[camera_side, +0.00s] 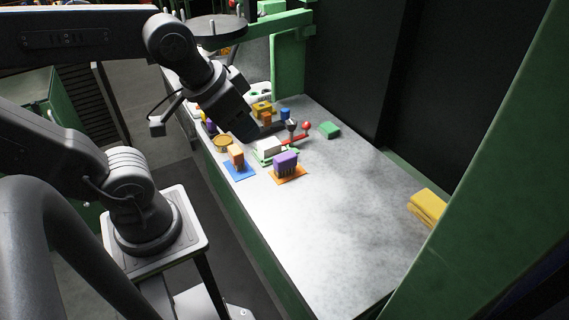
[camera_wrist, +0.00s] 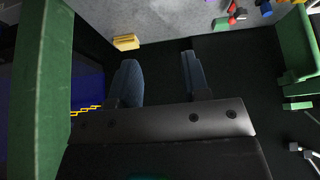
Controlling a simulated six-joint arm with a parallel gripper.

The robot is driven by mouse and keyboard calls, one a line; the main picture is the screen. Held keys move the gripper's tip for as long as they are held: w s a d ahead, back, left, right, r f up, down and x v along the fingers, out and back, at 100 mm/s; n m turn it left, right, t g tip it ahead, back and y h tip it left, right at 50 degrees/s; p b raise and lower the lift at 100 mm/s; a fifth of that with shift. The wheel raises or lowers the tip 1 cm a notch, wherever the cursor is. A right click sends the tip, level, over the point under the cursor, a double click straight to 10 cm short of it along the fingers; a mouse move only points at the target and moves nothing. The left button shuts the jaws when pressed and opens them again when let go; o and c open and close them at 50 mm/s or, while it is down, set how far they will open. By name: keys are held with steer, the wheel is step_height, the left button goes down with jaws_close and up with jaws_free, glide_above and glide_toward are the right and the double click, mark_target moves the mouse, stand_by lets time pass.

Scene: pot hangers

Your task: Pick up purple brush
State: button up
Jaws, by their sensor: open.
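The purple brush (camera_side: 286,160) stands upright on an orange mat (camera_side: 289,178) on the grey table, with its purple top up and bristles down. My gripper (camera_side: 244,128) shows as a dark shape in the side view, up and to the left of the brush in the picture. Its fingertips are hard to make out there. In the wrist view the two fingers of my gripper (camera_wrist: 158,62) are spread apart with nothing between them. I cannot make out the purple brush in the wrist view.
An orange brush (camera_side: 236,155) stands on a blue mat (camera_side: 239,171) to the left. A white-and-green item (camera_side: 267,147), a tan round tin (camera_side: 222,144) and a green block (camera_side: 329,130) are near. A yellow block (camera_side: 427,207) lies at the right edge. The front table is clear.

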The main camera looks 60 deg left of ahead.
steer(key=o, duration=1)
steer(key=m+g+y, duration=0.5)
steer(key=m+g, duration=0.1)
steer(key=m, duration=1.2)
glide_above(286, 156)
steer(key=d, duration=0.4)
step_height(286, 156, down, 13)
steer(key=shift+h, duration=0.3)
steer(key=x, duration=1.4)
steer(key=shift+w+d, duration=0.15)
steer(key=shift+w, duration=0.05)
